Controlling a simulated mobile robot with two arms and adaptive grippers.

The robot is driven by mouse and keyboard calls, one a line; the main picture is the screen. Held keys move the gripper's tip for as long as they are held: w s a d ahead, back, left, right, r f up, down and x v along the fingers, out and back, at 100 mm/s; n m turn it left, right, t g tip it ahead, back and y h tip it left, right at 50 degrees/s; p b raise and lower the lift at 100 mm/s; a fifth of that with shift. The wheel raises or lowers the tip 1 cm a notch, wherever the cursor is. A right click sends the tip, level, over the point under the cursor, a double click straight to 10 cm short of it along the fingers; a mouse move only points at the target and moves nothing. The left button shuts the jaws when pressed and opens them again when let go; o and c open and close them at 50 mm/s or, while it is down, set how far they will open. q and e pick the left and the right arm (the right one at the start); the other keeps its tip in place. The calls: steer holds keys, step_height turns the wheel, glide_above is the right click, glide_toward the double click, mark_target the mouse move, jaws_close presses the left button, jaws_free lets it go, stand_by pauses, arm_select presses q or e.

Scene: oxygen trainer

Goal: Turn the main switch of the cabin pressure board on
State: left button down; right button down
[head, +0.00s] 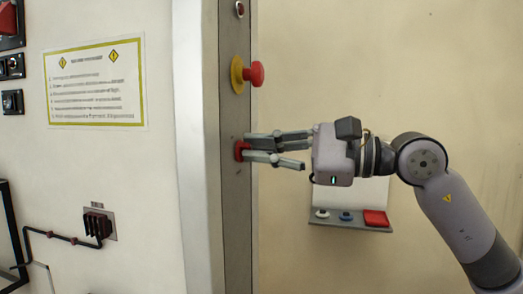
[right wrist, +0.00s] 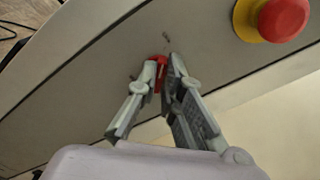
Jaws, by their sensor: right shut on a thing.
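A red switch (head: 240,150) sits on the narrow grey side face of the cabinet, below a red mushroom button on a yellow base. My right gripper (head: 250,149) reaches it from the right, with its fingertips at the switch. In the right wrist view the fingers close around the red switch (right wrist: 160,65), and its top shows between the fingertips. The fingers hide most of the switch, so I cannot tell its position. My left gripper is not in view.
The red mushroom button (head: 256,74) stands out above my right gripper. A small shelf (head: 345,228) with white, blue and red buttons is on the wall below my wrist. A yellow-bordered notice (head: 96,84) and a dark connector (head: 97,224) are on the left panel.

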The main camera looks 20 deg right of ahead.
steer(key=shift+m, duration=0.4)
steer(key=shift+w+d+m+p, duration=0.15)
steer(key=shift+m+p, duration=0.75)
steer(key=shift+m, duration=3.3)
steer(key=shift+w+d+m+p, duration=0.15)
steer(key=shift+m+p, duration=0.75)
steer(key=shift+m, duration=3.6)
steer(key=c, duration=1.7)
jaws_free()
steer(key=shift+a, duration=0.1)
